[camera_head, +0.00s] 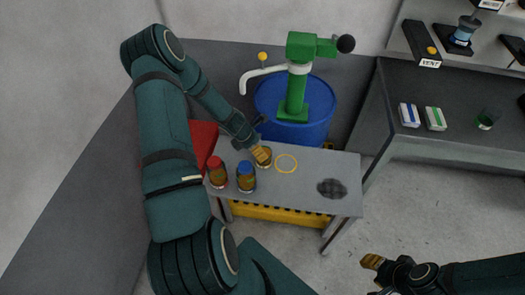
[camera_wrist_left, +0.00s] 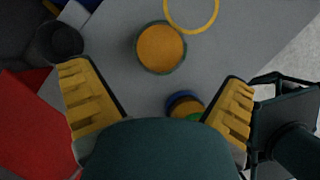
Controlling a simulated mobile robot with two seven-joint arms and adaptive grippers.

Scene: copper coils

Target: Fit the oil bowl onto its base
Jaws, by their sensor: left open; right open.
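On the small grey table, an open round container with amber content shows in the left wrist view (camera_wrist_left: 160,47), ahead of my left gripper (camera_wrist_left: 155,78). The left fingers are open and apart from it. A blue-and-dark fitting (camera_head: 463,34) stands on the upper shelf. I cannot tell for certain which is the oil bowl or its base. My right gripper (camera_head: 372,262) is open and empty over the floor.
Red-lidded (camera_head: 217,171) and blue-lidded (camera_head: 246,176) jars stand by my left gripper. A yellow ring (camera_head: 286,163) marks the tabletop (camera_head: 305,190); a dark round grille (camera_head: 332,188) lies right. A blue drum (camera_head: 325,105) with a green pump (camera_head: 298,75) stands behind.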

